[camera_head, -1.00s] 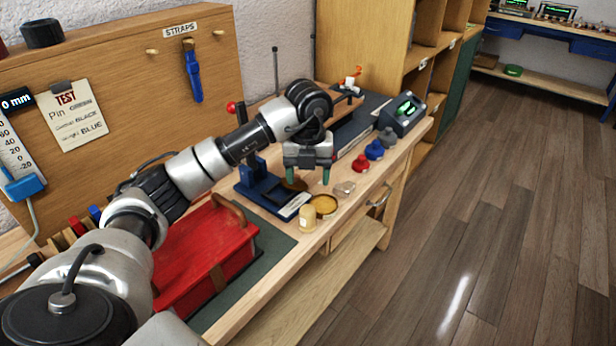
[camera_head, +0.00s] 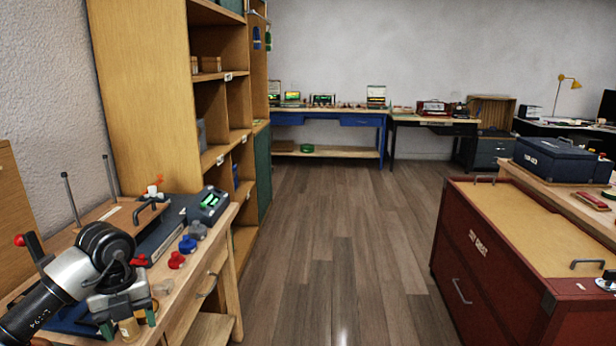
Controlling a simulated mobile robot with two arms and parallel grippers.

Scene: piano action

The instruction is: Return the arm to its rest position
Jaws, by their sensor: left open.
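My left arm comes in at the lower left over the wooden workbench (camera_head: 190,310). Its gripper (camera_head: 128,326) points down with its two green-tipped fingers apart. My right gripper is not in view.
Red (camera_head: 176,260) and blue (camera_head: 187,244) knobbed pieces and a dark device with a green display (camera_head: 209,204) stand on the bench. A tall shelf (camera_head: 140,100) rises behind. A red cabinet (camera_head: 490,250) stands right; the floor (camera_head: 340,240) between is clear.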

